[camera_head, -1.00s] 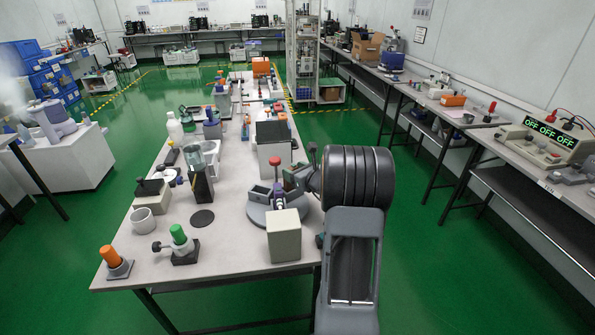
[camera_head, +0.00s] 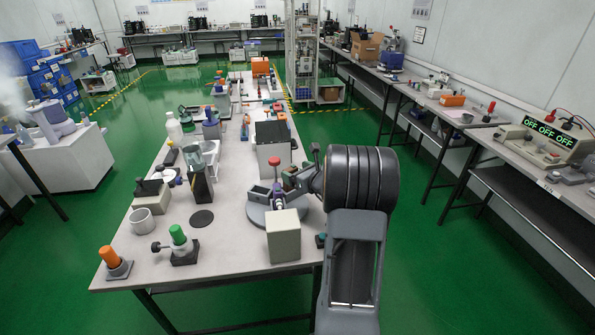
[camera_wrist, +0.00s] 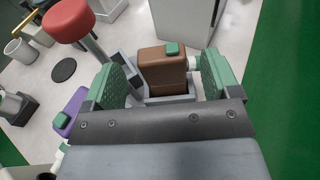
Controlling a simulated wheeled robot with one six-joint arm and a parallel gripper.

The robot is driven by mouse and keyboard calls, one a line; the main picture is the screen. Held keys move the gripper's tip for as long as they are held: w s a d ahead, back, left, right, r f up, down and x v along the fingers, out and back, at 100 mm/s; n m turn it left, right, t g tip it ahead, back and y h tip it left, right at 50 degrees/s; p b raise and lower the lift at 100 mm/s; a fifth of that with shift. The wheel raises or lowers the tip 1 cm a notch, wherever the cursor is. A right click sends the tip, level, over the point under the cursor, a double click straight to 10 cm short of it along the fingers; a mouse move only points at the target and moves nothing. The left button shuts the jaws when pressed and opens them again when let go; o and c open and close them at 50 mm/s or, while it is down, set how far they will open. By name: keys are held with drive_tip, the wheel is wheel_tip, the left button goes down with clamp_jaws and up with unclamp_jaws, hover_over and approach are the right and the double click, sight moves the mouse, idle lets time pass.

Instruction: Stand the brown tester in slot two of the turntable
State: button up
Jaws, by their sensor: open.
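The brown tester (camera_wrist: 163,70), a blocky body with a small green button on top, stands upright in a grey open-topped slot (camera_wrist: 168,99) of the turntable in the wrist view. My gripper (camera_wrist: 166,73) is open, with one green pad on each side of the tester. A gap shows at the left pad; a pale round part lies between the tester and the right pad. The slot's number cannot be read. A purple tester (camera_wrist: 70,108) sits at lower left. In the head view the turntable's round grey base (camera_head: 259,217) is partly hidden by a beige box.
A red-knobbed post (camera_wrist: 69,20) rises close to the left pad. The beige box (camera_head: 283,236) stands at the table's front edge beside the turntable. A grey cup (camera_head: 142,221), a dark disc (camera_head: 202,218) and a green-topped item (camera_head: 181,246) lie left.

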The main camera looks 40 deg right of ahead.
drive_tip(key=v, duration=1)
drive_tip(key=shift+s, duration=0.35)
drive_tip(key=shift+w, duration=0.1)
drive_tip(key=shift+r, duration=0.1)
